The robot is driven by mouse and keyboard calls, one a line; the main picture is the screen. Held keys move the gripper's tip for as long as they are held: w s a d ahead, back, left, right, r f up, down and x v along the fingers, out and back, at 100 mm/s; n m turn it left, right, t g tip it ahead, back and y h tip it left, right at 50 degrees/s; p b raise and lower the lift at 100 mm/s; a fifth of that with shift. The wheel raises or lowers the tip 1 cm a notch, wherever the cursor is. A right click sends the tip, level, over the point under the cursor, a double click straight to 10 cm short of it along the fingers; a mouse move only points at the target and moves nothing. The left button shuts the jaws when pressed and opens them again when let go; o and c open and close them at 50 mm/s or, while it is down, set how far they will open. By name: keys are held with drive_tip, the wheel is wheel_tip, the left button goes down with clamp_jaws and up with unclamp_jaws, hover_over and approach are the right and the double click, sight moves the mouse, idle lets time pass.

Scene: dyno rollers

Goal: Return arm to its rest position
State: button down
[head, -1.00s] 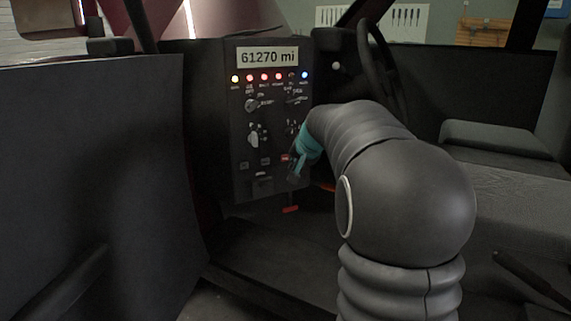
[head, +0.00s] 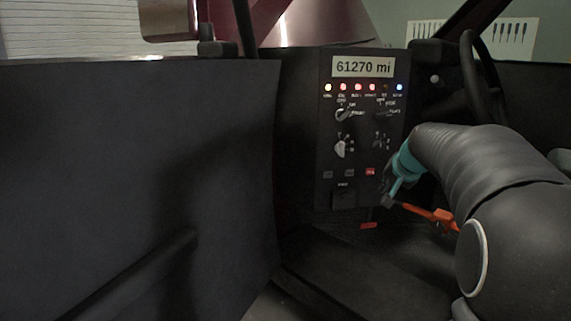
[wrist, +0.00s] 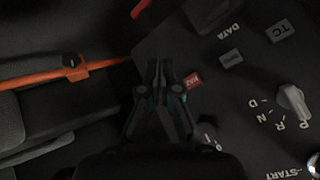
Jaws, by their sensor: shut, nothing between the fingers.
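My gripper (head: 388,200) is at the end of my dark grey arm, just right of the lower part of the black control panel (head: 343,225). It is shut and empty; the wrist view shows its closed fingertips (wrist: 160,70) close together. A small red button (head: 370,171) lies just beside and above the fingertips. The same red button (wrist: 193,80) is next to the fingers in the wrist view. I cannot tell whether the fingers touch the panel.
An orange lever (head: 432,213) runs right of my gripper and also shows in the wrist view (wrist: 40,79). A steering wheel (head: 474,75) is at the upper right. A large dark door panel (head: 130,150) fills the left side. The panel's display reads 61270 mi.

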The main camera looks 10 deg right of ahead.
drive_tip(key=s+a+f+n+g+p, duration=0.1)
drive_tip(key=s+a+f+g, duration=0.1)
drive_tip(key=s+a+f, duration=0.3)
drive_tip(key=s+f+n+g, duration=0.1)
drive_tip(key=s+f, duration=0.1)
drive_tip(key=s, duration=0.4)
drive_tip(key=s+a+r+n+p, duration=0.2)
drive_tip(key=s+a, duration=0.5)
drive_tip(key=s, duration=0.4)
drive_tip(key=s+a+r+n+p, duration=0.1)
drive_tip(key=s+a+n+p, duration=0.2)
drive_tip(key=s, duration=0.9)
drive_tip(key=shift+a+r+p, duration=0.4)
drive_tip(key=shift+a+p, duration=0.6)
drive_tip(key=shift+a, duration=0.85)
